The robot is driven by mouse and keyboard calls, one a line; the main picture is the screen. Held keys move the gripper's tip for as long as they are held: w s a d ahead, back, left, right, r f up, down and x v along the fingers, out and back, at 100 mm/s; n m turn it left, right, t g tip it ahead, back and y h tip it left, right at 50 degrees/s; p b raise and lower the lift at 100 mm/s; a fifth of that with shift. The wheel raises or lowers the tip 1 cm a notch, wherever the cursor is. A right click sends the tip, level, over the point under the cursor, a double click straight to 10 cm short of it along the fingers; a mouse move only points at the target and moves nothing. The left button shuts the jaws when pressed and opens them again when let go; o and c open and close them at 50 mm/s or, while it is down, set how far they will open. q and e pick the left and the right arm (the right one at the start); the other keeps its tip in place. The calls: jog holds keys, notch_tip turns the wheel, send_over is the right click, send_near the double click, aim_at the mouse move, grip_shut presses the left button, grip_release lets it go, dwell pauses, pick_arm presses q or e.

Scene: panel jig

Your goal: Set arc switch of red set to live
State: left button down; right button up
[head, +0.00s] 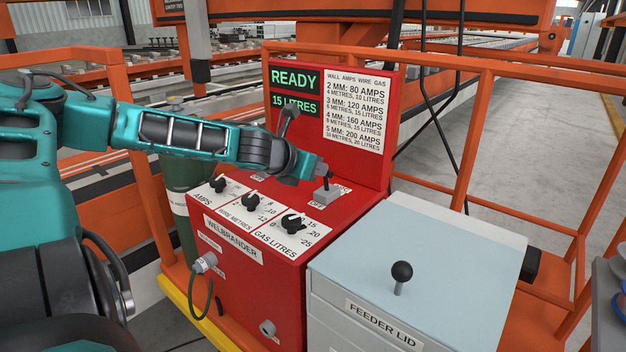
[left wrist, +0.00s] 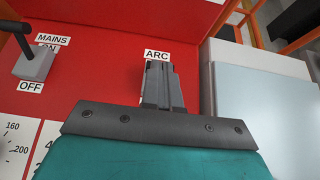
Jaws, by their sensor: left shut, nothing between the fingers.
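The red set (head: 240,262) is a red welding cabinet with an upright back panel. Its arc switch (head: 327,195) is a small grey block on the top, at the right, with an OFF label beside it. My left gripper (head: 321,171) is shut and empty, just above and behind this block; I cannot tell whether it touches the lever. In the left wrist view, the shut fingers (left wrist: 161,80) lie just below the ARC label (left wrist: 157,55) and hide the switch, so its setting is unclear. My right gripper is not in view.
Three black knobs, including the gas knob (head: 292,223), line the front. The display (head: 294,92) reads READY, 15 LITRES. A pale feeder box (head: 440,240) adjoins at right.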

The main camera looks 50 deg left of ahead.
aim_at(327, 181)
pick_arm(q)
jog(key=shift+w+a+b, duration=0.15)
jog(key=shift+w+b, duration=0.4)
jog(key=shift+w, duration=0.15)
jog(key=shift+w+a+r+b, duration=0.1)
jog(key=shift+w+r+b, duration=0.1)
jog(key=shift+w, duration=0.25)
jog(key=shift+w+r+b, duration=0.15)
jog(key=shift+w+b, duration=0.05)
jog(key=shift+w, duration=0.6)
jog(key=shift+w+b, duration=0.3)
jog(key=shift+w, duration=0.1)
jog(key=shift+a, duration=0.1)
jog(key=shift+r, duration=0.15)
